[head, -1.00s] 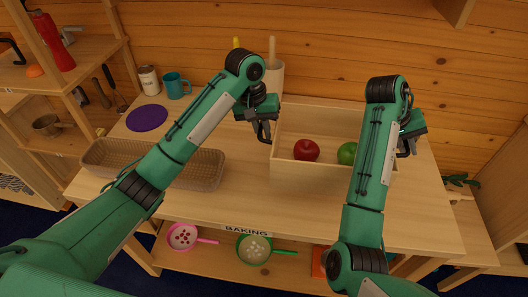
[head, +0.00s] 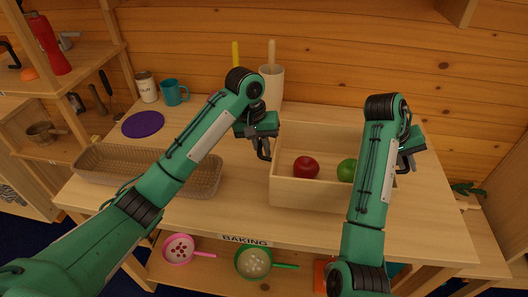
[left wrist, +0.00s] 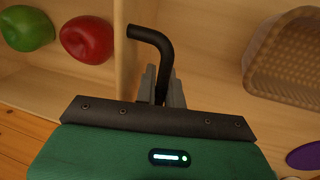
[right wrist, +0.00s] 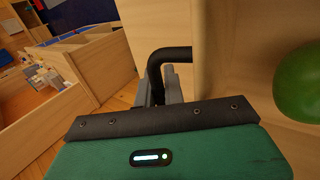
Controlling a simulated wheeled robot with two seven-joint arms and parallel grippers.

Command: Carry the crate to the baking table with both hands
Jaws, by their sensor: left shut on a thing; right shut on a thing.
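The light wooden crate (head: 300,192) is upright over the right part of the baking table (head: 215,212). It holds a red apple (head: 306,167) and a green apple (head: 347,170). My left gripper (head: 264,148) is at the crate's left side, its fingers shut on a black bar handle (left wrist: 153,42), seen in the left wrist view. My right gripper (head: 408,160) is at the right side, shut on the other black handle (right wrist: 168,55), seen in the right wrist view. My right arm hides the crate's front right part. I cannot tell whether the crate's bottom touches the tabletop.
A woven basket (head: 107,163) lies left on the table, behind my left arm. A purple disc (head: 142,124), a teal mug (head: 173,92), a white can (head: 147,87) and a utensil holder (head: 271,88) stand further back. Shelves are at the left. Pans (head: 253,262) sit below the tabletop.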

